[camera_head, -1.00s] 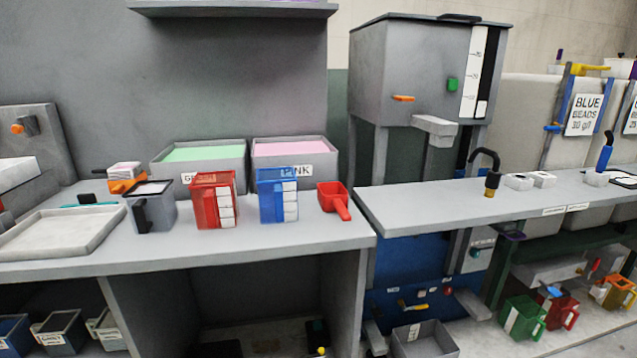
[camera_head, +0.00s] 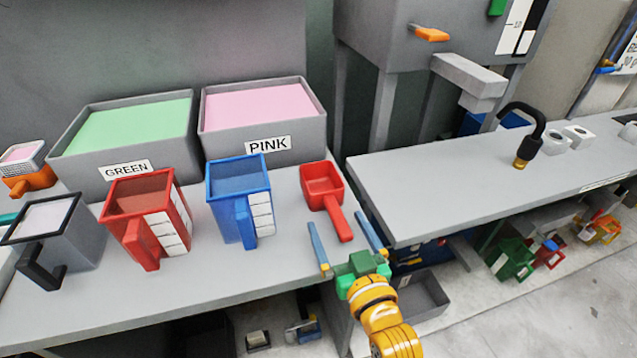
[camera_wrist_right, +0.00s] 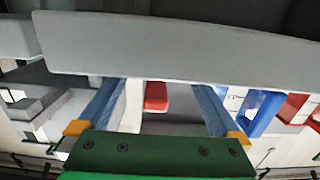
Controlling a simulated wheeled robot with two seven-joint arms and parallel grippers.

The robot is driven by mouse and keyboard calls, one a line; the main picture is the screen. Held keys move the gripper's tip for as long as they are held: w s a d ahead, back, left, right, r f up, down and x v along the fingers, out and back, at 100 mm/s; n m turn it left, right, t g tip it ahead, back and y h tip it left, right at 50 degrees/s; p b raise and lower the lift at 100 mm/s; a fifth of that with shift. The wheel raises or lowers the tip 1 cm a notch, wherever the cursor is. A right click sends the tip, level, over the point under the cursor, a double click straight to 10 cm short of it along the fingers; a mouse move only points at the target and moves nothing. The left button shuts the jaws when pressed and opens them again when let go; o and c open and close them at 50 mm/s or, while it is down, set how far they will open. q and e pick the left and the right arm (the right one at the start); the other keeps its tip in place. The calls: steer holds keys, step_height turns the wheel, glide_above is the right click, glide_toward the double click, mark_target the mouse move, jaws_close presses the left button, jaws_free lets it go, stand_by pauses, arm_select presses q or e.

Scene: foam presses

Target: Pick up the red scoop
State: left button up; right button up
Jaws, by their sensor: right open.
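The red scoop (camera_head: 322,186) lies on the grey table near its right end, right of the blue jug, with its handle pointing toward the front edge. My right gripper (camera_head: 345,240) is open and empty in the head view, just in front of the scoop, its blue fingers on either side of the handle's line. The fingers look apart from the scoop. In the right wrist view the red scoop (camera_wrist_right: 156,96) shows between the two open fingers (camera_wrist_right: 158,100), farther off. My left gripper is not in view.
A blue jug (camera_head: 238,202) and a red jug (camera_head: 147,217) stand left of the scoop. Behind them are the green bin (camera_head: 125,170) and the pink bin (camera_head: 305,130). A second counter (camera_head: 450,185) with a black tap is to the right, across a narrow gap.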

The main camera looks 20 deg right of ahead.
mark_target(333, 209)
steer(key=w, duration=0.5)
steer(key=shift+d, duration=0.1)
steer(key=shift+s+r, duration=0.15)
steer(key=shift+s, duration=0.05)
steer(key=c, duration=1.1)
